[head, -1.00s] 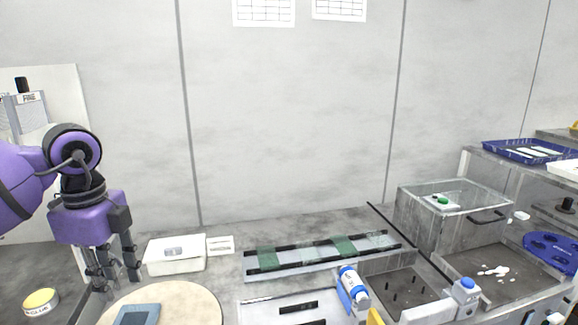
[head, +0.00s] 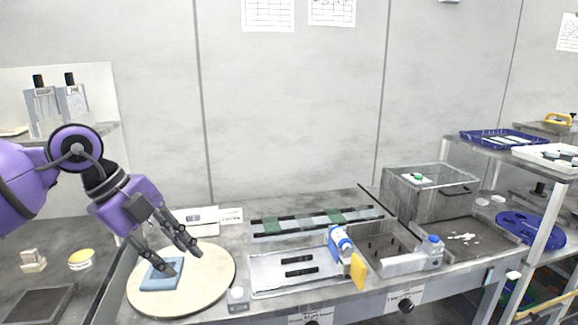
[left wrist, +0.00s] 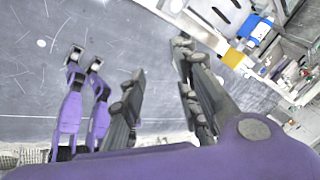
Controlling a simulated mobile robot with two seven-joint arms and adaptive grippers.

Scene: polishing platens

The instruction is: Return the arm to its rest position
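My left gripper (head: 185,263) is in the head view at the lower left, at the end of my purple arm. Its dark fingers are apart, with nothing between them, and point down and right over the round cream disc (head: 215,285). A blue-grey square pad (head: 160,279) lies on the disc, partly behind a finger. Whether the fingertips touch the pad or disc I cannot tell. In the left wrist view the gripper (left wrist: 157,60) also shows with its fingers spread and empty, over a scratched grey surface. My right gripper is in neither view.
Behind the disc is a white box (head: 196,220). To the right are a metal tray (head: 325,285), a blue-and-white bottle (head: 341,243), a yellow piece (head: 358,271) and a clear-topped bin (head: 430,200). A yellow-lidded tub (head: 81,259) stands at left.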

